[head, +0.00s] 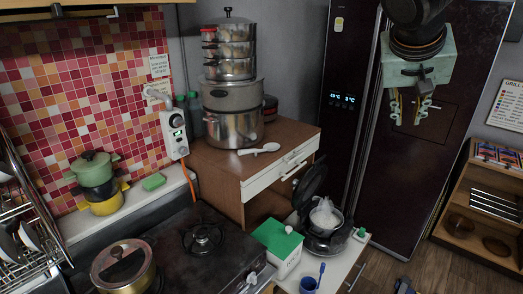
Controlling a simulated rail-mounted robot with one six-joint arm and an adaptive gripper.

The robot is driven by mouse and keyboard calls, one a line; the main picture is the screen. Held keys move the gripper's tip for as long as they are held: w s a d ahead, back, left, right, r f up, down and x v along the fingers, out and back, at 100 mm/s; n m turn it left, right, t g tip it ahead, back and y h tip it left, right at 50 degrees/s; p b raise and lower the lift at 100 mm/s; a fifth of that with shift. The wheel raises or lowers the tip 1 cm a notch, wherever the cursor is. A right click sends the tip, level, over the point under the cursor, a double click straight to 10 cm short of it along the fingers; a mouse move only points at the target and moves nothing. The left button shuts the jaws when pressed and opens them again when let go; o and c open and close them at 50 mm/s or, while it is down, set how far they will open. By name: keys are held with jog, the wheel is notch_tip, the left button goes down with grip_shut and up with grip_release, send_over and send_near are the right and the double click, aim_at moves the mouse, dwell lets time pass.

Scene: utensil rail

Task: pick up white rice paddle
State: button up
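A white paddle-like utensil (259,149), apparently the rice paddle, lies flat on top of the brown wooden cabinet (215,165), in front of the stacked pots. Its wider end is toward the right. My gripper (408,120) hangs at the upper right, in front of the dark fridge, pointing down. Its two fingers are apart with nothing between them. It is well to the right of the utensil and not touching anything.
A tall stack of steel pots (231,128) stands right behind the utensil. An open rice cooker (324,243) and a green-lidded white box (287,262) are lower right of the cabinet. The dark fridge (345,140) stands behind my gripper. The cabinet top's right part is clear.

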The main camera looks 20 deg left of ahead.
jog(key=w+a+t, duration=0.1)
jog(key=w+a, duration=0.5)
jog(key=w, duration=0.2)
jog(key=n+t+y+p, duration=0.1)
jog(key=n+t+p, duration=0.15)
jog(key=n, duration=2.35)
send_near(246, 150)
jog(key=shift+g+v, duration=0.25)
jog(key=shift+v, duration=0.6)
jog(key=shift+w+r, duration=0.1)
jog(key=shift+w, duration=0.05)
jog(key=shift+x, duration=4.2)
jog(key=shift+w, duration=0.1)
jog(key=shift+p+x, duration=0.5)
jog(key=shift+x, duration=2)
jog(key=shift+c, duration=0.3)
